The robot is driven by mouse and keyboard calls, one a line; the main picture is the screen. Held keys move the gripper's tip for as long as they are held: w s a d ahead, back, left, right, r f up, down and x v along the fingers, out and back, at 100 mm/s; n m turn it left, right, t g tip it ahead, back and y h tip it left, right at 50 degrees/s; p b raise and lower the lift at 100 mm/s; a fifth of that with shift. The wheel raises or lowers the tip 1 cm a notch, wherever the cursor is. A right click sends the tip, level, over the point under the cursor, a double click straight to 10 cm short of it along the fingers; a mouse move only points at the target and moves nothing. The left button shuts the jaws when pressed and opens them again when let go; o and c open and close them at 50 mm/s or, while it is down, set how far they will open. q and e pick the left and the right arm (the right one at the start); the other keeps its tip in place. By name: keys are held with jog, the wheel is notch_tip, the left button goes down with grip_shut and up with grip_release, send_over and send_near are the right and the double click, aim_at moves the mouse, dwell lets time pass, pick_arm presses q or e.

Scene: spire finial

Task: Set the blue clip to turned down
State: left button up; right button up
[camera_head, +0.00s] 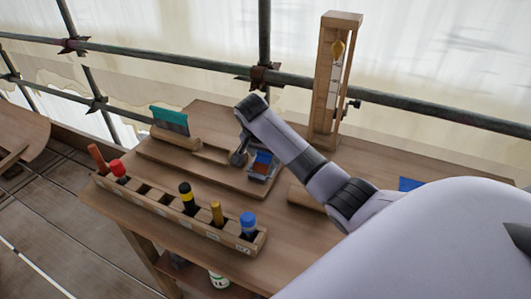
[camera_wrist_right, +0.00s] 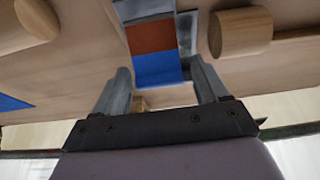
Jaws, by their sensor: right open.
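A small piece with a blue end and a red-brown band (camera_head: 262,160) sits in a grey metal holder on a wooden board on the table. I take this to be the blue clip. In the right wrist view its blue end (camera_wrist_right: 158,70) faces me, with the red-brown band beyond it. My right gripper (camera_head: 240,158) is beside it in the head view, partly hidden by my own wrist. In the right wrist view my right gripper (camera_wrist_right: 162,76) is open, with a finger on either side of the blue end. I cannot tell whether they touch. My left gripper is not in view.
A wooden rack (camera_head: 160,203) with several coloured-handled tools lies along the front edge. A teal card (camera_head: 169,121) stands in a wooden block at the back left. A tall wooden frame (camera_head: 333,80) stands behind my right arm. Scaffold pipes cross the back.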

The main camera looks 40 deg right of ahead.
aim_at(261, 165)
jog(key=v, duration=0.7)
